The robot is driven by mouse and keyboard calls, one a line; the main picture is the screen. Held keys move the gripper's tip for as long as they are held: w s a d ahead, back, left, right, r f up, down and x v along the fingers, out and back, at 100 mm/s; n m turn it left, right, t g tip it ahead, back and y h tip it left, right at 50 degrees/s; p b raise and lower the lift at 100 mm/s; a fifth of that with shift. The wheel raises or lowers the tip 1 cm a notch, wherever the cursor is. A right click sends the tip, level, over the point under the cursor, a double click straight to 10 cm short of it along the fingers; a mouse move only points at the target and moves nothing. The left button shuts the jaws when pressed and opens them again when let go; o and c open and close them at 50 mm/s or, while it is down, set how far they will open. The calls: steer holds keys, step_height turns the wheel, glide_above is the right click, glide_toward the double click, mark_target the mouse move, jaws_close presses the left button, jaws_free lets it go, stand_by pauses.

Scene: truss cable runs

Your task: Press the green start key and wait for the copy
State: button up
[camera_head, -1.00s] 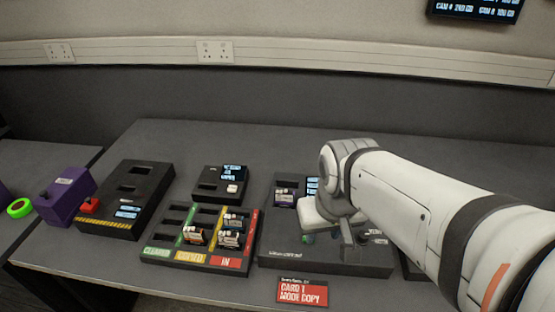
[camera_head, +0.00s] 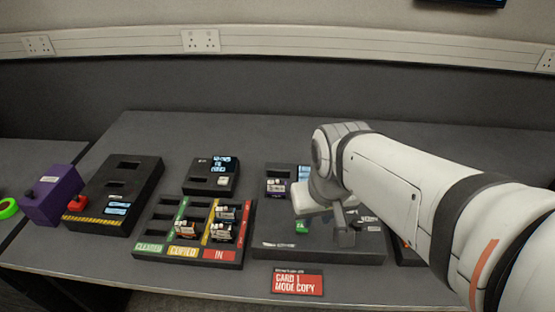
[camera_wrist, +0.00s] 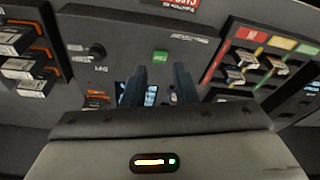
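The green start key (camera_head: 302,228) is on the front part of a dark copier console (camera_head: 285,252). It also shows in the wrist view (camera_wrist: 160,56), just beyond and between the fingertips. My gripper (camera_wrist: 159,72) has two dark fingers with a gap between them and nothing held. In the head view my gripper (camera_head: 345,232) hangs over the console, just right of the green key; contact with the key cannot be seen. A card (camera_head: 276,187) sits in the console's left slot. The console's small screen (camera_head: 304,172) is partly hidden by my arm.
A card tray (camera_head: 147,247) with green, yellow and red lanes and several cards stands left of the console. A small black unit with a screen (camera_head: 222,164) is behind it. A red sign (camera_head: 298,282) lies in front. A dark knob (camera_wrist: 97,50) is near the key.

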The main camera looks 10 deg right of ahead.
jaws_close()
stand_by(1.2)
